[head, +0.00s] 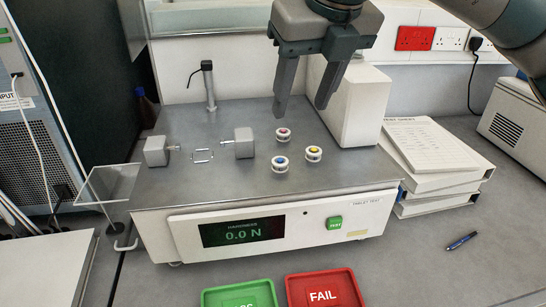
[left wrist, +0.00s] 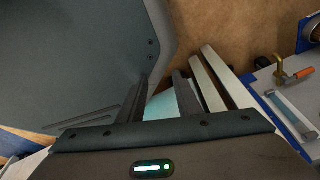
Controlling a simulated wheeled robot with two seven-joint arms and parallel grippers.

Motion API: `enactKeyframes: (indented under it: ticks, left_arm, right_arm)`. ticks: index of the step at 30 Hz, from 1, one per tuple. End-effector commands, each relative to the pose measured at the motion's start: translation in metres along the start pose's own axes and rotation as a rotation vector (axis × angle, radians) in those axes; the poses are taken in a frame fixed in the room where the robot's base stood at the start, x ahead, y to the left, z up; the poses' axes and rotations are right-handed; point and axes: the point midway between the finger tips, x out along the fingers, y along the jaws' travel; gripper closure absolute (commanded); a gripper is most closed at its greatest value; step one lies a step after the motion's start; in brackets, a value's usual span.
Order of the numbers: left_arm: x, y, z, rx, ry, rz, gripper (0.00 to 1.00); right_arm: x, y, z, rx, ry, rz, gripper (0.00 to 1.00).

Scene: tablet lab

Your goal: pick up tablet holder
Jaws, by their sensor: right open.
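Three small round white tablet holders stand on the grey top of the tablet tester (head: 225,190). One has a red centre (head: 283,134), one a blue centre (head: 280,164) and one a yellow centre (head: 314,153). My right gripper (head: 301,110) is open and empty, pointing down above and behind the holders, its fingers apart from them. In the left wrist view my left gripper (left wrist: 158,88) shows two fingers with a gap between them and nothing clearly held. It is not in the head view.
Two grey jaw blocks (head: 244,143) and a thin post (head: 208,88) stand on the tester. A white box (head: 362,105) rises at its back right. Green (head: 240,294) and red (head: 325,290) trays lie in front. Binders (head: 430,160) and a pen (head: 461,241) lie to the right.

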Motion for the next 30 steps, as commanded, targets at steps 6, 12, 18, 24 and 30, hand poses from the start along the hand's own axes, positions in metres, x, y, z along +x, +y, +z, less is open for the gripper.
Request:
enactKeyframes:
  ticks: [6, 12, 18, 24, 30]
  left_arm:
    - [0.0, 0.0, 0.0, 0.0, 0.0, 0.0, 0.69]
    - [-0.002, -0.001, 0.005, 0.0, -0.012, -0.001, 0.69]
    - [-0.009, -0.004, 0.026, 0.0, -0.065, -0.005, 0.69]
    - [-0.019, -0.011, 0.065, -0.003, -0.154, -0.012, 0.69]
    - [-0.035, -0.012, 0.067, -0.003, -0.168, -0.013, 0.69]
  right_arm:
    - [0.001, 0.0, 0.0, -0.001, 0.001, 0.002, 0.51]
    - [0.004, 0.001, 0.0, -0.001, 0.002, 0.003, 0.51]
    - [0.021, 0.0, 0.0, -0.002, 0.004, 0.003, 0.51]
    - [0.045, 0.001, 0.0, -0.002, 0.005, 0.004, 0.51]
    - [0.079, 0.001, 0.0, -0.001, 0.007, 0.003, 0.51]
